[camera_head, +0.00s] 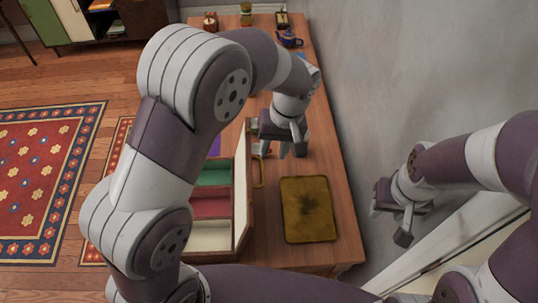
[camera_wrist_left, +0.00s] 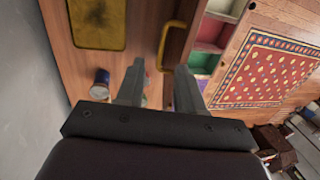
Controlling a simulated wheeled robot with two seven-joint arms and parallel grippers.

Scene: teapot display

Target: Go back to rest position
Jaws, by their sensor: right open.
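My left gripper (camera_head: 284,148) hangs over the wooden table, beside the raised lid of the compartment box. In the left wrist view its two fingers (camera_wrist_left: 160,90) are apart with nothing held between them. My right gripper (camera_head: 397,222) is to the right of the table, near the grey wall, open and seemingly empty. Its fingertips are small in the head view.
The open box (camera_head: 211,207) has green, red and white compartments and a gold handle (camera_head: 259,171). A worn yellow mat (camera_head: 309,209) lies on the table. A blue teapot (camera_head: 289,38) stands at the far end. A dark blue jar (camera_wrist_left: 100,85) shows in the wrist view.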

